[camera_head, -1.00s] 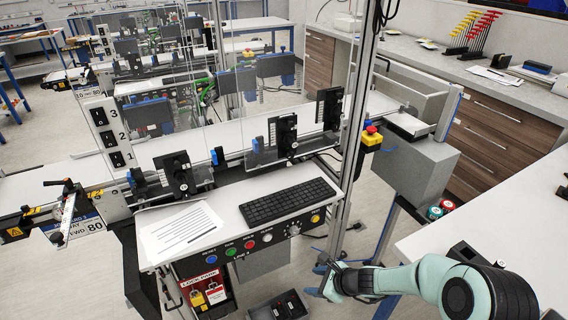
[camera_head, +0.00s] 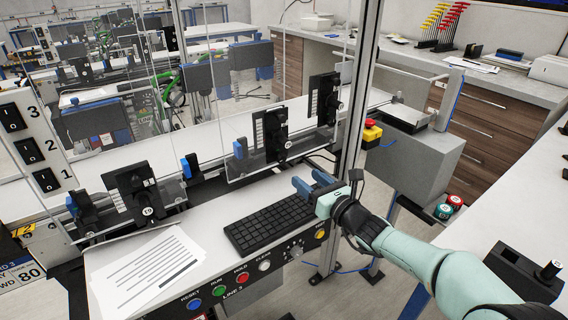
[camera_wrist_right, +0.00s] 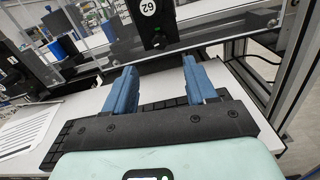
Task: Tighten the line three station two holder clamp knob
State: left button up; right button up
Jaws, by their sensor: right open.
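In the head view there is a left holder (camera_head: 137,188), a middle holder (camera_head: 270,136) and a right holder (camera_head: 323,100). I cannot tell from the markings which is station two. My right gripper (camera_head: 313,183) is open and empty above the right end of the keyboard, apart from the holders. In the right wrist view the blue fingers (camera_wrist_right: 158,76) point toward a black holder (camera_wrist_right: 152,25) with a round white number label. My left gripper is not in view.
The black keyboard (camera_head: 270,222) and printed sheets (camera_head: 150,272) lie on the console shelf. Clear guard panels and a metal post (camera_head: 360,95) stand close to the gripper. A yellow box with a red emergency button (camera_head: 372,130) is right of the post.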

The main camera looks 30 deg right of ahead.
aim_at(283, 159)
jog(key=w, duration=0.7)
jog(key=w+a, duration=0.1)
jog(key=w, duration=0.2)
jog(key=shift+w, duration=0.3)
jog(key=shift+f, duration=0.1)
grip_shut()
